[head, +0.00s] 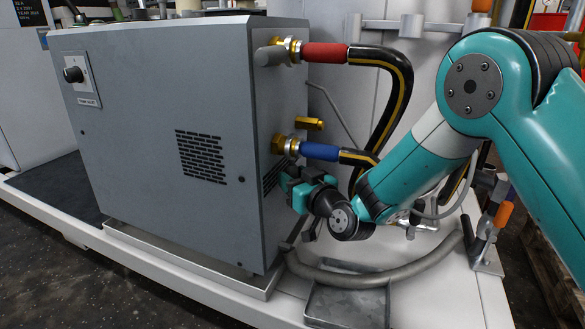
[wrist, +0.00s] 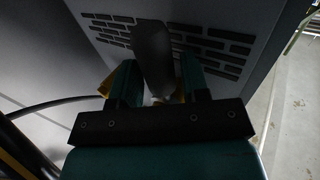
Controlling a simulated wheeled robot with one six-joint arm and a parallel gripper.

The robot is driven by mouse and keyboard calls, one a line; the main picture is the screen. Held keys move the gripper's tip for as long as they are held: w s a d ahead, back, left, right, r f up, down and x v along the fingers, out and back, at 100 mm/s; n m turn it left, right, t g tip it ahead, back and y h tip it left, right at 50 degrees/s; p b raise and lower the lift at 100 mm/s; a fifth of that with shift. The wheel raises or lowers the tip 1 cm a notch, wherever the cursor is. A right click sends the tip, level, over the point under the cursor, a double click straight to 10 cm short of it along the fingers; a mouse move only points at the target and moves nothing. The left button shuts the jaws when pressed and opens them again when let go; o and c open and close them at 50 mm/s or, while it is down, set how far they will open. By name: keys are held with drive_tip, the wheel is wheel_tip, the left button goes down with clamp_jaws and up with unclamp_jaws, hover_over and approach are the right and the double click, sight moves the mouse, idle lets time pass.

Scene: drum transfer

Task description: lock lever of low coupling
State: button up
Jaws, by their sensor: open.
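The low coupling (head: 281,144) is a brass fitting on the side of the grey cabinet, with a blue sleeve (head: 320,151) and a black hose. My gripper (head: 291,184) is just below it, close to the cabinet side. In the wrist view my gripper (wrist: 160,82) is open, with its two dark green fingers apart. A grey rounded lever (wrist: 153,55) shows between and beyond the fingers. Whether the fingers touch it I cannot tell. Bits of brass show beside the fingers. In the head view my gripper and wrist hide part of the area under the coupling.
The upper coupling (head: 290,50) has a red sleeve (head: 325,53) and its own grey lever. A brass piece (head: 309,124) sticks out between the couplings. The black hose (head: 403,90) loops beside my arm. A grey tray (head: 346,306) and a thick grey pipe lie below.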

drive_tip(key=shift+w+a, duration=0.35)
drive_tip(key=shift+w, duration=0.15)
